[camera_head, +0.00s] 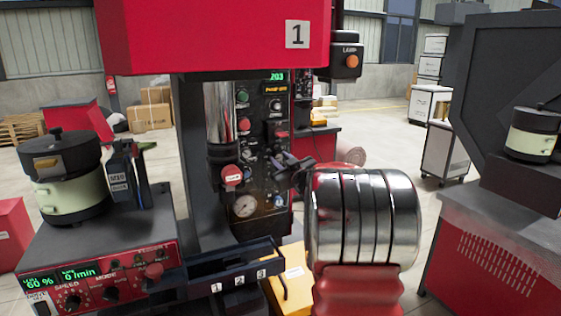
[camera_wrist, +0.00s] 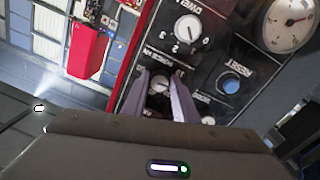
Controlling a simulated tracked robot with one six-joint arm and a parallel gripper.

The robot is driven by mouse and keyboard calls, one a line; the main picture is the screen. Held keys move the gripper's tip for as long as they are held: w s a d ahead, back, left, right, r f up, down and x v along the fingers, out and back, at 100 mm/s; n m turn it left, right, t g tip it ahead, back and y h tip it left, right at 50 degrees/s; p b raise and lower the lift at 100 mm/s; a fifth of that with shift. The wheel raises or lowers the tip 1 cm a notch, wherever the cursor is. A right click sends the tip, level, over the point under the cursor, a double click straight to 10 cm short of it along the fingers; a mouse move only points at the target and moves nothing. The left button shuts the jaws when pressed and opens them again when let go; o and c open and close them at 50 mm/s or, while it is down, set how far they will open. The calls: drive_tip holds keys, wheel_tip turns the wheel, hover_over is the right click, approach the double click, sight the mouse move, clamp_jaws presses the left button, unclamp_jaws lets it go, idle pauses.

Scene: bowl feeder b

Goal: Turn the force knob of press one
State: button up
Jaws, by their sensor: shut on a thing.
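Press one (camera_head: 215,35) is a red and black machine with a "1" plate. Its black control panel (camera_head: 266,100) carries several buttons and knobs and a green readout. My gripper (camera_head: 283,163) reaches the panel from the right and hides part of it in the head view.
A dwell knob (camera_wrist: 188,28), a blue reset button (camera_wrist: 231,83) and a round gauge (camera_wrist: 290,22) sit close to the fingers. A bowl feeder (camera_head: 72,180) stands at left.

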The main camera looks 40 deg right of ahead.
drive_tip(key=n, duration=0.4)
drive_tip(key=shift+f+n, duration=0.1)
drive_tip(key=shift+n, duration=1.6)
drive_tip(key=o, duration=1.1)
drive_tip(key=shift+c, duration=0.2)
drive_tip(key=shift+s, duration=0.15)
drive_tip(key=shift+s+a, duration=0.1)
drive_tip(key=shift+s, duration=0.15)
drive_tip(key=v, duration=1.3)
drive_tip(key=shift+s+f, duration=0.1)
